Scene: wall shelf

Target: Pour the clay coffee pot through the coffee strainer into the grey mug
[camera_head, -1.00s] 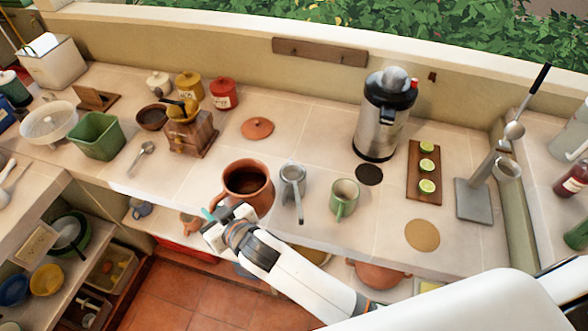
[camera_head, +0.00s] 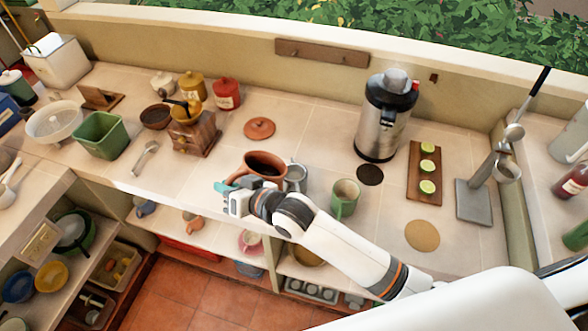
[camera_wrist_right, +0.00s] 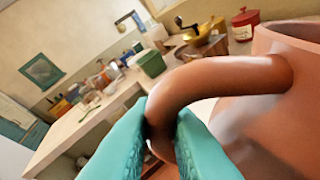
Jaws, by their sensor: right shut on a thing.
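The brown clay coffee pot (camera_head: 262,160), with dark liquid inside, is at the front middle of the counter. My right gripper (camera_head: 232,194) is shut on its handle. The handle (camera_wrist_right: 215,75) runs between the teal fingers in the right wrist view, with the pot's body (camera_wrist_right: 285,95) at right. The pot's lower part is hidden by my arm, so I cannot tell whether it touches the counter. The metal coffee strainer (camera_head: 297,175) is just right of the pot, its lower part hidden. My left gripper is not in view.
A clay lid (camera_head: 260,129) lies behind the pot. A steel urn (camera_head: 383,125) stands behind the mug, with a dark disc (camera_head: 369,175) before it. A board with lime halves (camera_head: 425,172) and a cork disc (camera_head: 422,236) are at right. A coffee grinder (camera_head: 196,137) is at left.

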